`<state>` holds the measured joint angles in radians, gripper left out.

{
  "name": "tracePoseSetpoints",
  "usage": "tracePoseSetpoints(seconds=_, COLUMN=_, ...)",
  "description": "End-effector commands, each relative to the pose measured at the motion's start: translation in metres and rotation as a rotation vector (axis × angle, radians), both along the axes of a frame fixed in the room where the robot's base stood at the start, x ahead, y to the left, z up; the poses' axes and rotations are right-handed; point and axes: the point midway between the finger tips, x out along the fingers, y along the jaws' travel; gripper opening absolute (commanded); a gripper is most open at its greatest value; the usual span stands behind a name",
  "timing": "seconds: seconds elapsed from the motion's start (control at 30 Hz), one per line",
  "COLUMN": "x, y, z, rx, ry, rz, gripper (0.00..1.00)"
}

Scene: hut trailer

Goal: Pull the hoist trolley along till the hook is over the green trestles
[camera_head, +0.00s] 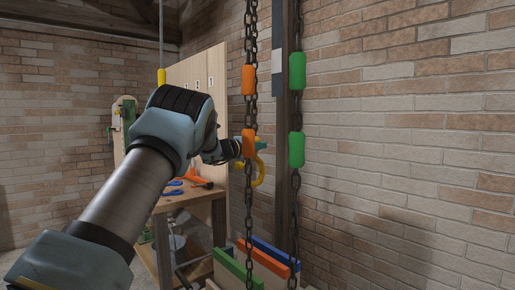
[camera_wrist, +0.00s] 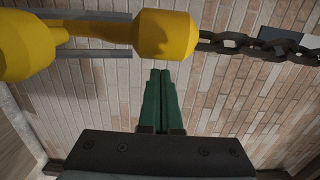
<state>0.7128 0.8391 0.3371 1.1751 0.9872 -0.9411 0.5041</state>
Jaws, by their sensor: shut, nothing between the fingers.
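My gripper (camera_head: 262,143) is in the middle of the head view, partly hidden behind a chain with orange sleeves (camera_head: 249,80). The yellow hook (camera_head: 259,172) hangs just below and beside it. In the wrist view my gripper's green fingers (camera_wrist: 165,72) are shut and empty, with their tips just below a yellow piece (camera_wrist: 165,35), apparently part of the hook, on a dark chain (camera_wrist: 260,45). I cannot tell whether they touch. A green-topped piece (camera_head: 238,270), perhaps a green trestle, stands low in front. The hoist trolley does not show.
A second chain with green sleeves (camera_head: 297,150) hangs to the right. Orange (camera_head: 268,256) and blue (camera_head: 275,254) boards stand beside the green one. A workbench (camera_head: 205,196) with tools is behind my arm. A yellow pull (camera_head: 161,76) hangs from a cord. A brick wall closes the right.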

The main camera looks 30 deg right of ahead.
Motion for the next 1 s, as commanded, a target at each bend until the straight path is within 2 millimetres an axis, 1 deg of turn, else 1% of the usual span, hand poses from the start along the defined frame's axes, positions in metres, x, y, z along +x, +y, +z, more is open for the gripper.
tracePoseSetpoints(seconds=0.07, x=-0.009, y=-0.013, z=-0.001, rx=-0.002, ry=-0.001, rz=-0.005, gripper=0.0)
tracePoseSetpoints(seconds=0.1, x=-0.01, y=-0.008, z=-0.001, rx=-0.003, ry=-0.001, rz=0.0, gripper=0.0)
tracePoseSetpoints(seconds=0.13, x=-0.011, y=0.001, z=-0.002, rx=-0.002, ry=0.0, rz=0.003, gripper=0.0)
tracePoseSetpoints(seconds=0.3, x=-0.025, y=0.038, z=-0.002, rx=-0.003, ry=0.001, rz=0.0, gripper=0.0)
tracePoseSetpoints(seconds=0.4, x=-0.031, y=0.055, z=-0.001, rx=-0.003, ry=0.0, rz=-0.002, gripper=0.0)
tracePoseSetpoints(seconds=0.5, x=-0.036, y=0.068, z=-0.001, rx=-0.001, ry=0.001, rz=-0.002, gripper=0.0)
tracePoseSetpoints(seconds=0.6, x=-0.039, y=0.077, z=-0.001, rx=-0.001, ry=0.001, rz=-0.003, gripper=0.0)
tracePoseSetpoints(seconds=0.87, x=-0.039, y=0.085, z=0.001, rx=-0.004, ry=0.008, rz=0.007, gripper=0.0)
tracePoseSetpoints(seconds=0.97, x=-0.026, y=0.104, z=0.005, rx=-0.018, ry=0.065, rz=0.083, gripper=0.0)
tracePoseSetpoints(seconds=1.0, x=-0.018, y=0.12, z=0.006, rx=-0.03, ry=0.111, rz=0.14, gripper=0.0)
